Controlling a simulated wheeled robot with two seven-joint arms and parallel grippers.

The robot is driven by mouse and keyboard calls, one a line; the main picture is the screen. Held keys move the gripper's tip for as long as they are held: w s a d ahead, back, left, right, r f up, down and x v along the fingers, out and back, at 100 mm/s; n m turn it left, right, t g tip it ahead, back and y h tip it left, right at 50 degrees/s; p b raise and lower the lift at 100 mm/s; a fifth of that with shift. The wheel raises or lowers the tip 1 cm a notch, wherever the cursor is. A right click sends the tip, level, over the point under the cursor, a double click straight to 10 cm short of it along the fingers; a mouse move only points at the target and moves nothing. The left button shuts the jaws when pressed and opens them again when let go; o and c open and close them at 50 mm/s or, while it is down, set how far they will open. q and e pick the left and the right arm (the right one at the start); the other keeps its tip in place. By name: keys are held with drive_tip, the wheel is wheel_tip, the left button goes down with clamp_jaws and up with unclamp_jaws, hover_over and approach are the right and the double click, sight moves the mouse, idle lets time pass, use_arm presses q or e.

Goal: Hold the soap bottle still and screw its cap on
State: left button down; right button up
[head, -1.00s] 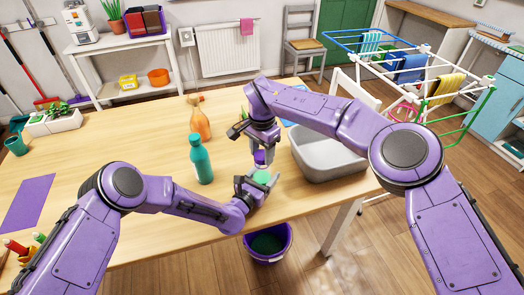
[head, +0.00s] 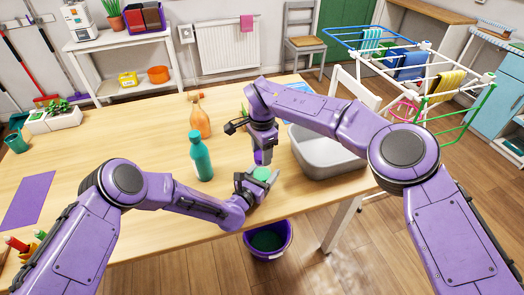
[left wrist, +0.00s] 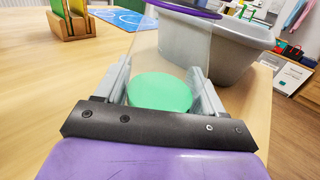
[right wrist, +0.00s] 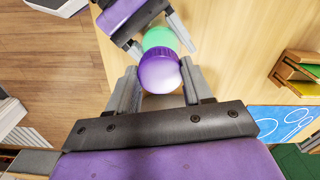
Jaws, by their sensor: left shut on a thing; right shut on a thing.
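The soap bottle looks pale and see-through with a green part (left wrist: 160,92); its green also shows in the head view (head: 262,173) and the right wrist view (right wrist: 160,38). My left gripper (head: 262,182) is shut on it from the side, near the table's front edge. The purple cap (right wrist: 159,70) is between the fingers of my right gripper (right wrist: 160,88), which is shut on it and points down from above the bottle. The cap lines up over the bottle. Whether it touches the bottle's neck or sits on its thread I cannot tell.
A teal bottle (head: 201,158) and an orange spray bottle (head: 199,118) stand left of the grippers. A grey tub (head: 325,155) is close on the right. A purple bucket (head: 268,240) is below the front edge.

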drive_tip(key=m, duration=1.2)
drive_tip(key=shift+w+m, duration=0.1)
drive_tip(key=shift+m, duration=0.3)
drive_tip(key=m, duration=1.2)
drive_tip(key=shift+d, duration=0.1)
drive_tip(key=m, duration=0.6)
drive_tip(key=shift+m, duration=0.3)
drive_tip(key=m, duration=0.6)
drive_tip(key=shift+d, duration=0.1)
drive_tip(key=m, duration=0.6)
drive_tip(key=shift+f, duration=0.1)
drive_tip(key=m, duration=0.7)
drive_tip(key=o, duration=1)
